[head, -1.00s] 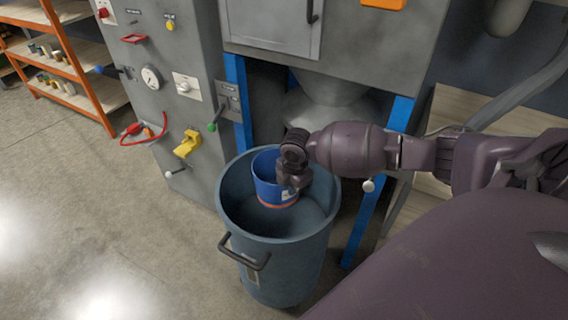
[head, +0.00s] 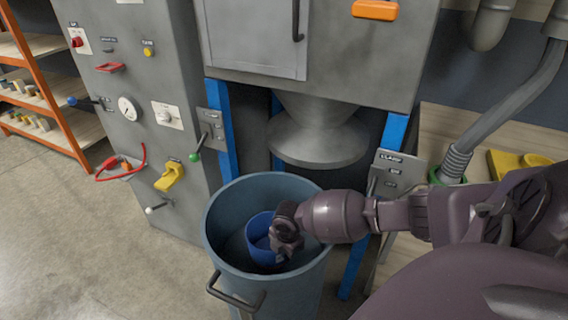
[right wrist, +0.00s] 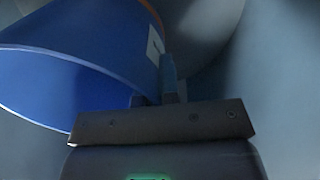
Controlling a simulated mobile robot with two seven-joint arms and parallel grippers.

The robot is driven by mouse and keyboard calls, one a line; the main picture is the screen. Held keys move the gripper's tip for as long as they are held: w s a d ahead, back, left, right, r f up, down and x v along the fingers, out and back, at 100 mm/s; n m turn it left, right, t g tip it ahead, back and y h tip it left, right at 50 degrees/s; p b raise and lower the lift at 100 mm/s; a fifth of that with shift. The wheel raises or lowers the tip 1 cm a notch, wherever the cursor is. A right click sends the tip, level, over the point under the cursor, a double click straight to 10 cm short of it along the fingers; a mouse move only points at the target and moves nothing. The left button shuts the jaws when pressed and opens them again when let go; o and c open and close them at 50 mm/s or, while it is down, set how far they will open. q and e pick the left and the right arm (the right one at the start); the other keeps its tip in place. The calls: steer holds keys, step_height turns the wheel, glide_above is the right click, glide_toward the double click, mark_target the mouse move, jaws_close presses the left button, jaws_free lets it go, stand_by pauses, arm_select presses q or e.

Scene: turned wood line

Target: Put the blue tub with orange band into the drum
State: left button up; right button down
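The blue tub (head: 257,228) is inside the grey-blue drum (head: 222,222), below the drum's rim and close to its middle. My right gripper (head: 284,238) reaches over the drum's right rim and down to the tub's right side. In the right wrist view the tub (right wrist: 95,45) is tilted in the picture, with its orange band (right wrist: 152,12) at the top edge. The right gripper's fingers (right wrist: 157,92) are closed on the tub's wall at the rim. Whether the tub touches the drum's bottom is hidden. My left gripper is not in view.
A grey machine with a round hopper outlet (head: 318,140) and blue legs (head: 222,120) stands behind the drum. A control cabinet (head: 130,90) with a yellow lever is at left, an orange shelf (head: 45,95) further left. The drum's black handle (head: 235,298) faces front. Floor at lower left is clear.

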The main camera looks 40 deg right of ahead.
step_height(320, 180, down, 4)
steer(key=shift+s+r+b, duration=0.1)
steer(key=shift+b, duration=0.35)
steer(key=shift+r, duration=0.1)
steer(key=shift+f, duration=0.25)
steer(key=c, duration=1.4)
jaws_free()
steer(key=shift+o, duration=0.2)
steer(key=shift+r, duration=0.2)
